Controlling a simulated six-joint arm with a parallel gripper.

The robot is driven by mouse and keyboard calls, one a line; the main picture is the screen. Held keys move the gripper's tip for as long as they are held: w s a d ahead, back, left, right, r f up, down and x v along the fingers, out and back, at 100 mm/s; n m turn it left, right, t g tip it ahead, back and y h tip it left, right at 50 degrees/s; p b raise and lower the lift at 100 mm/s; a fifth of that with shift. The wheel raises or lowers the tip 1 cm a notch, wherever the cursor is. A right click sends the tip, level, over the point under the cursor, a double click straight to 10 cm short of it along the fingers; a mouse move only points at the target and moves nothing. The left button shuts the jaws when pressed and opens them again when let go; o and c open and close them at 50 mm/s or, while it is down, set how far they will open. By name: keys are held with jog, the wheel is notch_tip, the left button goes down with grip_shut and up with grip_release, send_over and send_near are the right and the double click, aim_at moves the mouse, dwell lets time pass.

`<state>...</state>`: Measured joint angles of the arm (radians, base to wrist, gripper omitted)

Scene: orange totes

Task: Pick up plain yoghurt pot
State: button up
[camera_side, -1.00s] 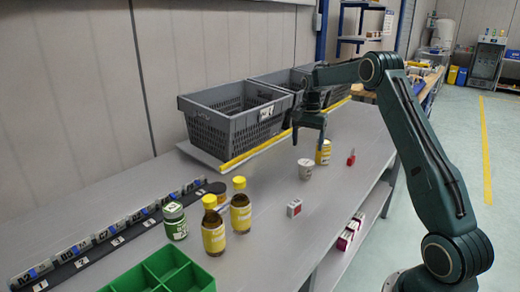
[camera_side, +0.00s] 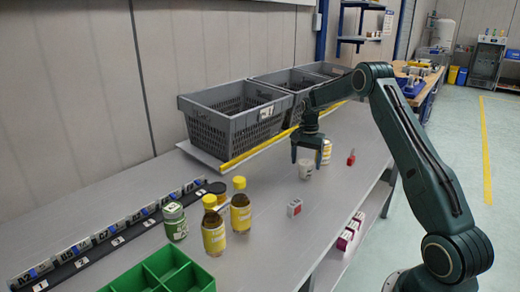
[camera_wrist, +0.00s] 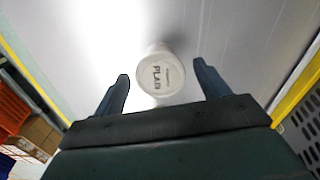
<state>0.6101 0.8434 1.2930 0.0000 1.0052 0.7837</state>
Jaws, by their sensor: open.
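The plain yoghurt pot (camera_wrist: 161,73) is a small white tub whose lid reads "PLAIN" in the wrist view. It stands upright on the grey bench (camera_side: 262,222), and in the side view the pot (camera_side: 305,170) shows just below my gripper. My gripper (camera_side: 307,161) is open and points down over the pot. In the wrist view its two fingers (camera_wrist: 163,80) are spread to the left and right of the pot, with space on both sides. I cannot tell whether the fingertips reach down to the lid's height.
A yellow can (camera_side: 326,152) stands close behind the pot. A red item (camera_side: 351,158) lies to its right, and a small red-and-white box (camera_side: 294,207) is nearer. Grey crates (camera_side: 232,125) line the back. Bottles (camera_side: 213,232) and a green tray (camera_side: 165,272) stand at front left.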

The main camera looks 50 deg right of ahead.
jog(key=shift+f, duration=0.65)
jog(key=c, duration=1)
